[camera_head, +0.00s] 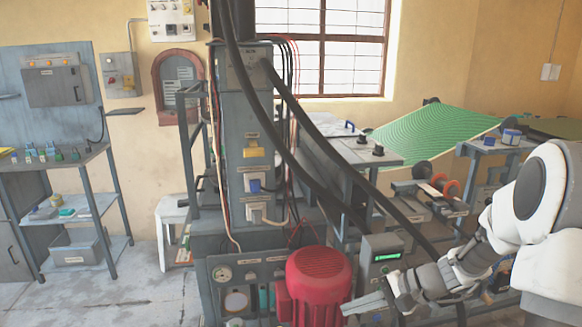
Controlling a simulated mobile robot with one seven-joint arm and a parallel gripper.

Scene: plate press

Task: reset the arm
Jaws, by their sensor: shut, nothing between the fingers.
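My arm comes in from the right edge, with its white and dark links in front of the machinery. My gripper (350,308) is at the lower middle right, pointing left, in front of the press base and just right of the red motor (319,275). The fingers look together and hold nothing. The press column (248,130) stands in the middle, with thick black hoses running down to the right. A grey control box (381,258) with a small green display is just above my gripper. Whether the gripper touches anything is not clear.
A green sheet (432,134) lies on a bench behind, with rollers below it. A metal shelf rack (82,197) with small bottles and bins stands at left. A white stool (171,212) is beside the press. The floor at lower left is clear.

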